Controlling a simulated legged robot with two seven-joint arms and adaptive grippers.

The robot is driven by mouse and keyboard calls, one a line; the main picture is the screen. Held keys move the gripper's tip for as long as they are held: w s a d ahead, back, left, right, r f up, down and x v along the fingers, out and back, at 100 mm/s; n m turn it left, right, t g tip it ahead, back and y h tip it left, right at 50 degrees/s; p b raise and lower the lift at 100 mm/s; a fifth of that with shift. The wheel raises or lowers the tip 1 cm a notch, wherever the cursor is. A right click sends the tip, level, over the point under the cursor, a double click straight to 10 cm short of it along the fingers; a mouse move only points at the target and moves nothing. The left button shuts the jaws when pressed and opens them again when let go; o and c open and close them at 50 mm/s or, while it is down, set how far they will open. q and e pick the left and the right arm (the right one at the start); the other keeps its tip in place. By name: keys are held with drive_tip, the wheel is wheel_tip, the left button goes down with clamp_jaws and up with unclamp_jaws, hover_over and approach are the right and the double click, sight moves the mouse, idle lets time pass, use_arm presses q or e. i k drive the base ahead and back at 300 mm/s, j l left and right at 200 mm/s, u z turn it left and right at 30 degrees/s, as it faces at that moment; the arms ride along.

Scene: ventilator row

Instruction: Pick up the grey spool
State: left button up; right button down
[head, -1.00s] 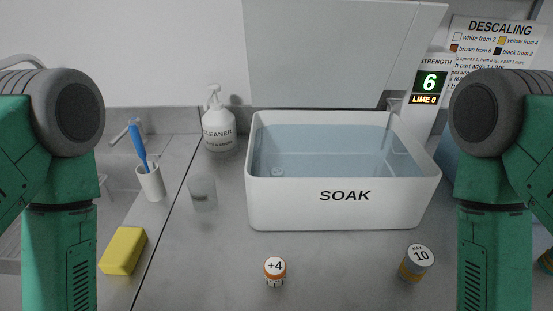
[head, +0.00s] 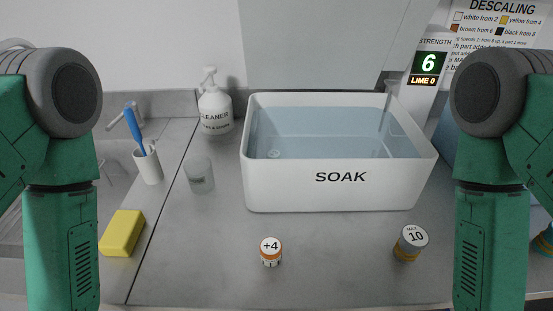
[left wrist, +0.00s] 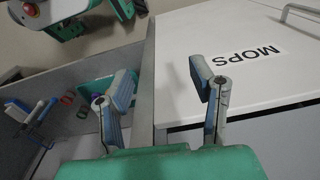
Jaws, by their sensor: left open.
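I cannot surely pick out a grey spool in either view. My left gripper (left wrist: 163,88) is open and empty in the left wrist view, its two blue-grey fingers spread apart. It hangs above the edge between an open grey compartment and a white top marked MOPS. Several small items lie in that compartment, among them a reddish one (left wrist: 67,99) and a dark one (left wrist: 82,113), too small to make out well. In the head view both forearms hang down at the sides and their grippers are outside the picture.
A white SOAK tub (head: 340,197) of liquid stands on the counter, its lid raised behind. A +4 container (head: 270,252), yellow sponge (head: 122,233), clear cup (head: 199,176), brush cup (head: 149,167) and cleaner bottle (head: 215,112) stand around. The white MOPS top (left wrist: 240,60) borders the compartment.

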sight(413, 240)
drive_tip(key=k+j+z, duration=0.15)
drive_tip(key=z, duration=0.2)
drive_tip(key=k+j+z, duration=0.15)
drive_tip(key=z, duration=0.15)
drive_tip(key=k+j+z, duration=0.15)
drive_tip(key=z, duration=0.2)
